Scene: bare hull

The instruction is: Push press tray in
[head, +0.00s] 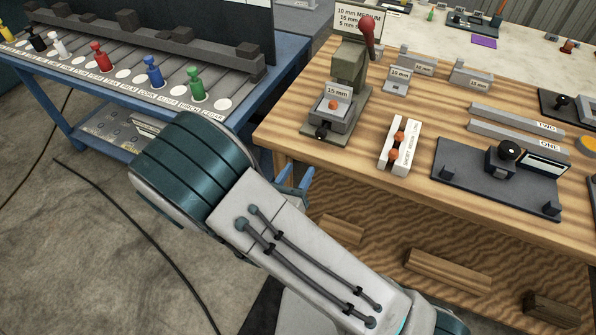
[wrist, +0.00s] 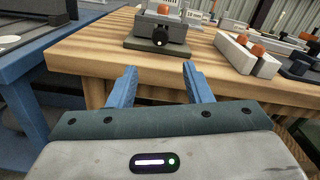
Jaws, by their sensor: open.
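The press (head: 350,65) stands at the near left corner of the wooden workbench, with a grey-green column and a red-knobbed lever. Its grey tray (head: 337,118) sits on the base in front of the column, carrying an orange ball and a "15 mm" label. A black knob is on the tray's front; the tray also shows in the wrist view (wrist: 176,28). My gripper (wrist: 160,72) is open and empty, its blue fingers pointing at the bench edge, just in front of the press and apart from it. In the head view my arm partly hides the gripper.
A white holder (head: 400,143) with two orange balls lies right of the press. A dark fixture (head: 497,170) with a black knob stands farther right. A blue table (head: 60,85) with coloured pegs is at the left. The bench edge (wrist: 90,55) is close to my fingers.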

